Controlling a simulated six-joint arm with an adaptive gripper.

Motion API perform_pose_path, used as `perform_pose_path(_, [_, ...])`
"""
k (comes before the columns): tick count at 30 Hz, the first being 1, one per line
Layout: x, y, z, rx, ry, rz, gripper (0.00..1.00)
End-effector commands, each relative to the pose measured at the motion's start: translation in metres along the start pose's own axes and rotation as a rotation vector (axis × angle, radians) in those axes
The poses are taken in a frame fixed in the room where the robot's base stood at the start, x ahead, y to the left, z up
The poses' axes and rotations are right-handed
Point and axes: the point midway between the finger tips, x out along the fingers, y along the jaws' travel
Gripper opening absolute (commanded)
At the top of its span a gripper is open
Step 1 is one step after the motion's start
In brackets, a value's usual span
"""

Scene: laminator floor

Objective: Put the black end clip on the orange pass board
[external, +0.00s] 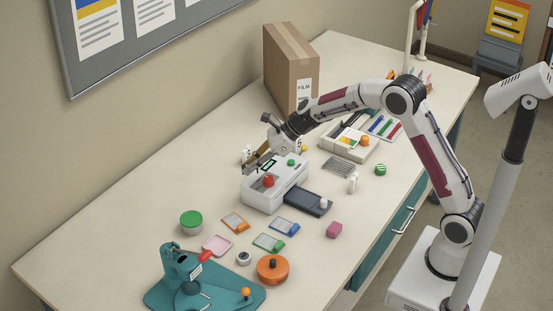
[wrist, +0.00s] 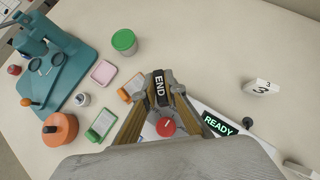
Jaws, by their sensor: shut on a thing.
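My gripper (wrist: 164,84) is shut on the black end clip (wrist: 159,89), which carries a white "END" label between the fingertips. In the external view, my gripper (external: 258,160) is above the back side of the laminator, and I cannot make out the clip there. The orange pass board (external: 235,222) lies flat on the table, left of and in front of the laminator. In the wrist view, the orange board (wrist: 131,89) lies just left of the fingertips, partly covered by my gripper. The clip is apart from the board.
The white laminator (external: 262,193) with a red knob stands below my gripper. Blue (external: 284,227) and green (external: 268,243) boards lie near the orange one, with a pink tray (external: 217,245), green-lidded tub (external: 191,222), orange round container (external: 272,269) and teal press (external: 180,280).

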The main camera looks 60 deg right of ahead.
Motion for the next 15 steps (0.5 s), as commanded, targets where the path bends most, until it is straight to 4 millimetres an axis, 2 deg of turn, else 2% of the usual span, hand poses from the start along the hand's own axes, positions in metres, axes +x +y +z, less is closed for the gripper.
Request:
perform_pose_path(1, [0.005,0.016,0.008,-0.014,-0.001,0.014,0.0])
perform_pose_path(9, [0.024,0.088,0.032,-0.06,0.001,0.065,0.0])
perform_pose_path(15, [0.03,0.12,0.034,-0.06,0.012,0.07,0.0])
